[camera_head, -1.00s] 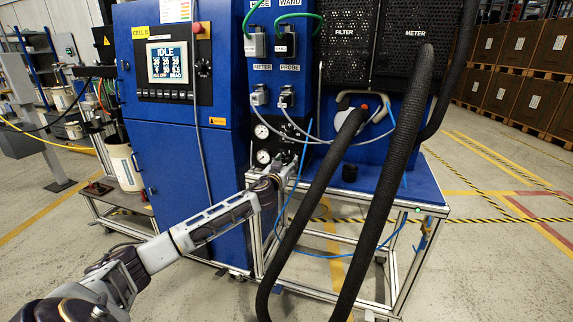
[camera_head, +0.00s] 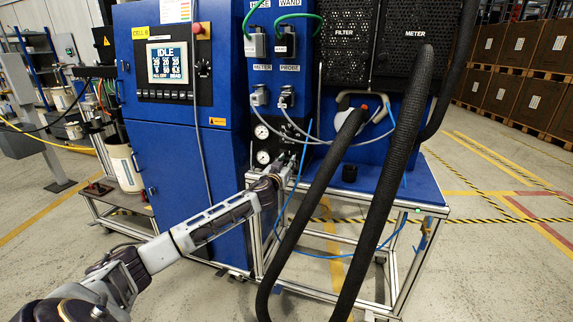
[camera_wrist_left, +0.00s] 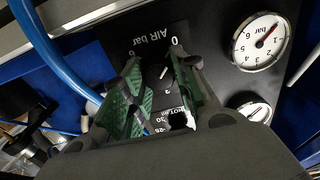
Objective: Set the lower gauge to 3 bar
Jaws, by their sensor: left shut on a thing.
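Two small white-faced gauges sit on the dark panel of the blue cabinet in the head view, an upper gauge (camera_head: 261,132) and a lower gauge (camera_head: 263,157). My left gripper (camera_head: 284,168) is at the panel, just right of and below the lower gauge. In the left wrist view the gripper (camera_wrist_left: 155,95) has its green-padded fingers closed around a dark knob (camera_wrist_left: 160,78), mostly hidden by them. One gauge (camera_wrist_left: 259,42) there shows a red needle, and a second dial (camera_wrist_left: 256,112) is partly hidden. I cannot read a pressure with certainty. My right gripper is not in view.
A thin blue tube (camera_head: 287,205) hangs close to my left gripper and crosses the left wrist view (camera_wrist_left: 55,50). Thick black hoses (camera_head: 385,190) hang in front of the cart's right side.

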